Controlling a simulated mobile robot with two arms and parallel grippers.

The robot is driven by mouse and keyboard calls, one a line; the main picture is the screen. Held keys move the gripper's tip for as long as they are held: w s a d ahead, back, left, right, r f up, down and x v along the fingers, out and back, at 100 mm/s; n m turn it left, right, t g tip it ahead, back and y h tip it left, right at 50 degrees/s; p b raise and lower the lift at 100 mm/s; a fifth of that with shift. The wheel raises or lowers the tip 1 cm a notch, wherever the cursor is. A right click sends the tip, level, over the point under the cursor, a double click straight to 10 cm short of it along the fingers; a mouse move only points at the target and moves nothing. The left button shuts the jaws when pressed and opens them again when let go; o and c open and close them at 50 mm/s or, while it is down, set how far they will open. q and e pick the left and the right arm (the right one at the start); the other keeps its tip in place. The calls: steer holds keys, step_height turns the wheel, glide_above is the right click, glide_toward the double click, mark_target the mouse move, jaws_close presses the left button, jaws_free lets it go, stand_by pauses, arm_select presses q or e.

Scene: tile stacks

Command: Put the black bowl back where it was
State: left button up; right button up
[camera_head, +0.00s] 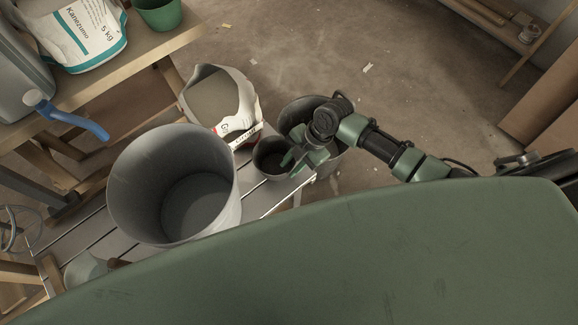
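The small black bowl (266,162) is upright at the right end of a slatted grey bench, and its dark inside is visible. My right gripper (291,166) is at the bowl's right rim, with its green fingers overlapping the rim. I cannot tell whether the fingers are closed on the rim or apart around it. Part of the bowl's right side is hidden behind the gripper. I cannot tell whether the bowl rests on the slats or is held just above them. My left gripper is not seen.
A large grey bucket (125,190) stands left of the bowl on the bench (262,198). An open white bag (243,100) stands behind the bowl. A dark bin (292,108) is beyond my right gripper. A blue-handled tool (75,121) juts from the wooden table at upper left.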

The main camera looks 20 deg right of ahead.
steer(key=v, duration=1)
steer(key=shift+r+p, duration=0.2)
steer(key=shift+p, duration=0.1)
steer(key=shift+d, duration=0.1)
